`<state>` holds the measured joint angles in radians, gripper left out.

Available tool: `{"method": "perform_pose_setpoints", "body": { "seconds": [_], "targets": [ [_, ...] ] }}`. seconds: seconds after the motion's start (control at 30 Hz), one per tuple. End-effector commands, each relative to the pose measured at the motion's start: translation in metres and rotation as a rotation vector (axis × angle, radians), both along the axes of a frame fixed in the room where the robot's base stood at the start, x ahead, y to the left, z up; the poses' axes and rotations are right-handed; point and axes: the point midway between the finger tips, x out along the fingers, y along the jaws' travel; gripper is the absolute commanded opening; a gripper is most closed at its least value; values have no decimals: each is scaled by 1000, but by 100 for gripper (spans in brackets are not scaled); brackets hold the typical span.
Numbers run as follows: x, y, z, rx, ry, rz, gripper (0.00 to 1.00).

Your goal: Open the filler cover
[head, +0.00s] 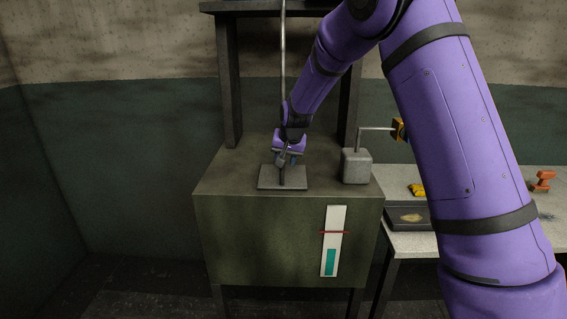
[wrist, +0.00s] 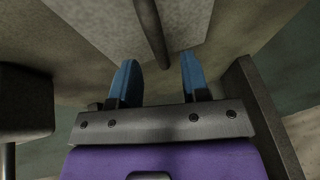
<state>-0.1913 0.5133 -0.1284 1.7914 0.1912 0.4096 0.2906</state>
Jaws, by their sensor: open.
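The filler cover appears to be the flat grey plate (head: 298,184) lying on top of the green tank (head: 250,235) in the head view. A pale grey plate surface also shows at the top of the wrist view (wrist: 105,22). A dark upright bar (head: 282,176) stands at the plate, partly hidden by my gripper. My gripper (head: 288,162) is over the plate, pointing down. In the wrist view its two blue fingers (wrist: 158,75) are apart, with the dark bar (wrist: 150,28) reaching between their tips. I cannot tell whether either finger touches it.
A grey box (head: 357,166) with a bent pipe stands right of the plate. A dark frame post (head: 231,90) rises behind left, and a thin rod hangs above my gripper. A sight gauge (head: 334,240) is on the tank's front. A bench (head: 420,243) with castings stands right.

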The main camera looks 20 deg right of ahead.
Motion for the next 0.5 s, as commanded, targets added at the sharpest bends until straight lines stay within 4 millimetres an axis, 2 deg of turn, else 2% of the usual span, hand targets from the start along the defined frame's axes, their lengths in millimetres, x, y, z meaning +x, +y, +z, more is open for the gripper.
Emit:
{"method": "perform_pose_setpoints", "body": {
  "seconds": [0.2, 0.5],
  "targets": [
    [9, 1, -19, 0, 0, -1, 42],
    [11, 1, -22, 0, -1, 0, 42]
  ]
}}
